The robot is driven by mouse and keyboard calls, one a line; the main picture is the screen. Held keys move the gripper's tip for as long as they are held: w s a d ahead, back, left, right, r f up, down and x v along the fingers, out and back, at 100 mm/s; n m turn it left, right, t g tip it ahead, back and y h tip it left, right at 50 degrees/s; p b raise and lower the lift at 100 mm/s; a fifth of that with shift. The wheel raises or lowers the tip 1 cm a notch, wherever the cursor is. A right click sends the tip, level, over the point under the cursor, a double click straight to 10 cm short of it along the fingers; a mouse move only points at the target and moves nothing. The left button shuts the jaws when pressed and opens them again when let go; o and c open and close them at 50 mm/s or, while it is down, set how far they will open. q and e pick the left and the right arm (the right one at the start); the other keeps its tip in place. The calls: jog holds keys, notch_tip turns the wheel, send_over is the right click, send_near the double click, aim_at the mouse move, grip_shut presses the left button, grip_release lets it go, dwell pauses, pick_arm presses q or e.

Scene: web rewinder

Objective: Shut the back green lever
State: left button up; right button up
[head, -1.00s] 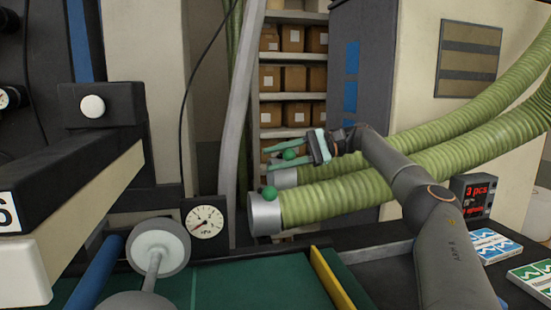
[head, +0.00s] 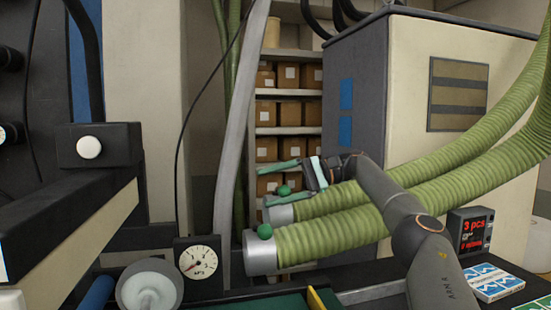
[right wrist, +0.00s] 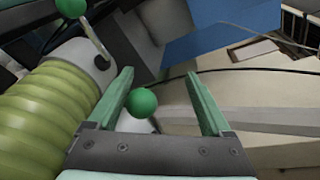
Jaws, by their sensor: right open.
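The back green lever shows as a green ball knob (head: 284,190) above the metal collar (head: 278,211) of the rear green hose. A second green knob (head: 265,232) sits on the front hose's collar (head: 260,256). My right gripper (head: 252,184) is open at the back knob, its fingers pointing left. In the right wrist view, one green knob (right wrist: 141,102) lies in the gap between the open fingers (right wrist: 160,73), nearer the left one. Another knob (right wrist: 71,6) on a metal rod is at top left. Contact cannot be told. My left gripper is not in view.
A grey cabinet (head: 360,130) and shelves with boxes (head: 285,112) stand behind. A pressure gauge (head: 198,261) is at lower left, and a red display (head: 470,235) at right.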

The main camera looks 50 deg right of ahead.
jog(key=shift+s+a+r+b, duration=0.1)
jog(key=shift+a+r+b, duration=0.15)
jog(key=shift+r, duration=0.55)
jog(key=s+a+r+b, duration=0.4)
jog(key=s+a+r, duration=0.5)
jog(key=a, duration=0.1)
jog(key=shift+s+r, duration=0.2)
jog(key=shift+r, duration=0.05)
jog(key=shift+r, duration=0.1)
jog(key=s+a+r+p, duration=0.2)
jog(key=s+r+p, duration=0.1)
jog(key=r+p, duration=0.1)
jog(key=shift+a+r, duration=0.15)
jog(key=shift+r, duration=0.2)
jog(key=shift+s, duration=0.1)
